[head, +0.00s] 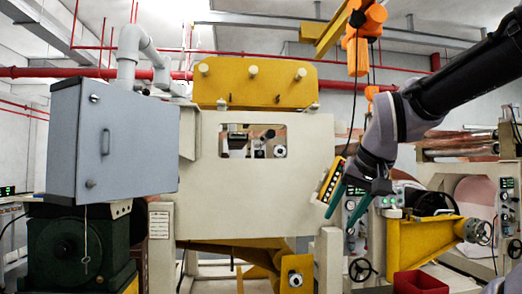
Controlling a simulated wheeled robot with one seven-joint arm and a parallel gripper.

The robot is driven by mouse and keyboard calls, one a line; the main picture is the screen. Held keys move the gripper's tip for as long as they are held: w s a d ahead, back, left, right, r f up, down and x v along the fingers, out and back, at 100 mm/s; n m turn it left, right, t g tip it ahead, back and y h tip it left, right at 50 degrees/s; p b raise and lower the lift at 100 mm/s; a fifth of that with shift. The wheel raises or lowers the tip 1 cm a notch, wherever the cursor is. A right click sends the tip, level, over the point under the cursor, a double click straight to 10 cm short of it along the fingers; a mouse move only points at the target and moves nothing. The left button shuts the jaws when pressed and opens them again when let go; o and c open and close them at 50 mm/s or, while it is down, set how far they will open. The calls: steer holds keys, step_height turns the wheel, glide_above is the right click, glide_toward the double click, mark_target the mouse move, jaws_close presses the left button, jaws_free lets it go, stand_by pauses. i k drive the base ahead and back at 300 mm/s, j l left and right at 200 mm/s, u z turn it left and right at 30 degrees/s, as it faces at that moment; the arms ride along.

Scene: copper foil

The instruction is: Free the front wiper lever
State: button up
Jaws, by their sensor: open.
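My gripper (343,208) hangs at right of centre with its two teal fingers spread and pointing down to the left. Nothing shows between them. It is in front of the right edge of the cream machine panel (200,200). A small window in that panel shows dark lever-like parts (267,135) and a pale round fitting (259,153). I cannot tell which part is the front wiper lever, or what holds it. My gripper is to the right of the window and apart from it.
A grey cabinet (135,145) juts out at left. A red bin (418,284) and yellow frame (410,245) stand lower right.

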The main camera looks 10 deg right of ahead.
mark_target(262, 139)
steer(key=i+l, duration=0.15)
steer(key=i, duration=0.75)
steer(key=i+l, duration=0.1)
steer(key=i, duration=0.75)
steer(key=i+l, duration=0.15)
steer(key=i, duration=0.75)
